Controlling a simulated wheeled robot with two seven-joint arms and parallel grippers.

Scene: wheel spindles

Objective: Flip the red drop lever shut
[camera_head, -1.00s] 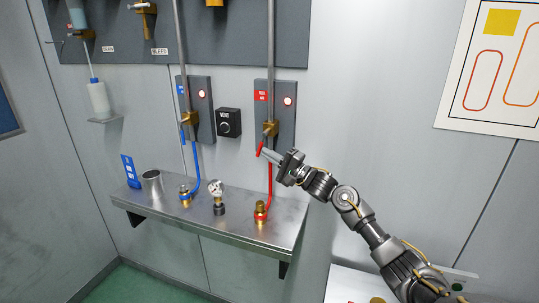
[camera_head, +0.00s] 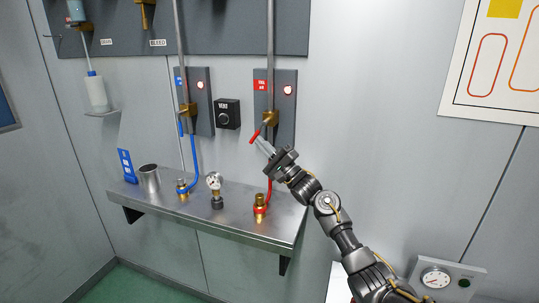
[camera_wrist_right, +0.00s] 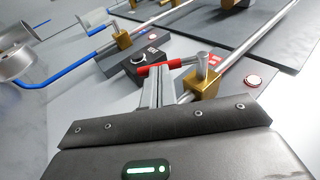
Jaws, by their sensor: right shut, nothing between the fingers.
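The red drop lever (camera_head: 254,137) sits at the brass valve (camera_head: 270,118) on the right grey panel; its red handle slants down and to the left. In the right wrist view the red handle (camera_wrist_right: 159,67) lies across the tips of my fingers, joined by a silver stem to the brass valve body (camera_wrist_right: 203,82). My right gripper (camera_head: 263,143) is shut with nothing between its fingers. Its fingertips (camera_wrist_right: 157,78) are at the handle, apparently touching it. My left gripper is not in view.
A blue-tagged valve (camera_head: 188,110) stands on the panel to the left, with a black VENT knob (camera_head: 227,114) between. Below, a metal shelf (camera_head: 235,226) holds a cup (camera_head: 149,178), a gauge (camera_head: 215,182) and brass fittings.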

